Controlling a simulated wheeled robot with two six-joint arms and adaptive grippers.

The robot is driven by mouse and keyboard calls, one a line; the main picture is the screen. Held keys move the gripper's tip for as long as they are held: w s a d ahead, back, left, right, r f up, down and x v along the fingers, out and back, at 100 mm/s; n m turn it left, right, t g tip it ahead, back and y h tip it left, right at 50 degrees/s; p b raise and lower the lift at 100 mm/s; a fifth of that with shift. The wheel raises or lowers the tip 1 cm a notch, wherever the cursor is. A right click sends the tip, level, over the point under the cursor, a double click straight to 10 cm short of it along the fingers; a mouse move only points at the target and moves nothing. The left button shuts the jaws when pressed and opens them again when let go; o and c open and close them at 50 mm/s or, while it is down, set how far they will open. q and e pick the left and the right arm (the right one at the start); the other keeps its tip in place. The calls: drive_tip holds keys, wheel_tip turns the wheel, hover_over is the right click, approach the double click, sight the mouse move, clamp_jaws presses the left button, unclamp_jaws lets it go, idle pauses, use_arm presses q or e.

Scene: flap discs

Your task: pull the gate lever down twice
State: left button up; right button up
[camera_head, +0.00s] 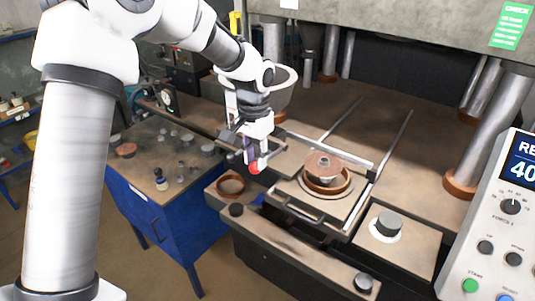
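My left arm comes in from the left, and its gripper (253,158) points down beside the grey hopper. A small red ball knob (254,169) shows right at the fingertips; I take it to be the knob of the gate lever. The lever's rod is hidden behind the gripper or too small to make out. I cannot tell whether the fingers are closed around the knob or just next to it. My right gripper is not in view.
A grey hopper (285,92) stands behind the gripper. A drawer tray holds a brown disc (323,165) in a ring mould. A brown ring (231,184) lies left of it. A control panel (505,225) is at right, and a blue cabinet (150,215) at left.

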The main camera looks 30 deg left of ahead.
use_arm(q)
wheel_tip(320, 180, down, 8)
drive_tip(key=b, duration=0.3)
idle(0.7)
idle(0.5)
wheel_tip(320, 180, up, 6)
drive_tip(key=p, duration=0.5)
drive_tip(key=shift+r+p, duration=0.1)
drive_tip(key=shift+p, duration=0.2)
wheel_tip(320, 180, up, 2)
drive_tip(key=shift+w+r+p, duration=0.15)
drive_tip(key=shift+p, duration=0.3)
drive_tip(key=shift+r, duration=2.4)
